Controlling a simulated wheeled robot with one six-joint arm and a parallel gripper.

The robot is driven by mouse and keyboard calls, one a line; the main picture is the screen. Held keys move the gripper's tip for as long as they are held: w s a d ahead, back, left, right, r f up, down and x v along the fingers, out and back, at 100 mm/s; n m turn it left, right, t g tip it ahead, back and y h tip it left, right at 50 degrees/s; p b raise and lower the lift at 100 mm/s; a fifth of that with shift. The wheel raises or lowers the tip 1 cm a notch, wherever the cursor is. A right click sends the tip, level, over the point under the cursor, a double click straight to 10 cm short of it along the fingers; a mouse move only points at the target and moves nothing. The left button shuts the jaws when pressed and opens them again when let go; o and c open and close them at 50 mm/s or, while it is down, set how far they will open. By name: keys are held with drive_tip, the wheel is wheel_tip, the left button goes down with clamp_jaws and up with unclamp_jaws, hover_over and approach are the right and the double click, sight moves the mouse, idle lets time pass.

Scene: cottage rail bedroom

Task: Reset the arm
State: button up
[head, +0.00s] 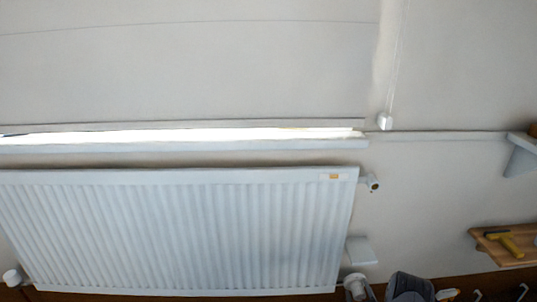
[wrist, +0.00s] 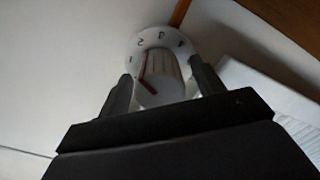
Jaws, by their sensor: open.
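My gripper (wrist: 157,72) is open, with one dark finger on each side of a white round dial knob (wrist: 157,40). The knob has numbers around its rim, a ribbed grip and a red mark. The fingertips are close to its sides; I cannot tell whether they touch it. In the head view a pale round fitting (head: 355,284) shows at the radiator's lower right corner, beside a grey rounded shape at the bottom edge; I cannot tell for sure that this shape is my arm.
A white ribbed radiator (head: 180,230) hangs on the wall under a bright ledge (head: 190,137). A white box (head: 361,250) and a small valve (head: 371,184) sit at its right. A wooden shelf (head: 492,248) holds a yellow-handled tool (head: 508,242) farther right.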

drive_tip(key=s+p, duration=0.1)
drive_tip(key=s, duration=0.4)
drive_tip(key=shift+s+d, duration=0.1)
drive_tip(key=shift+s, duration=0.2)
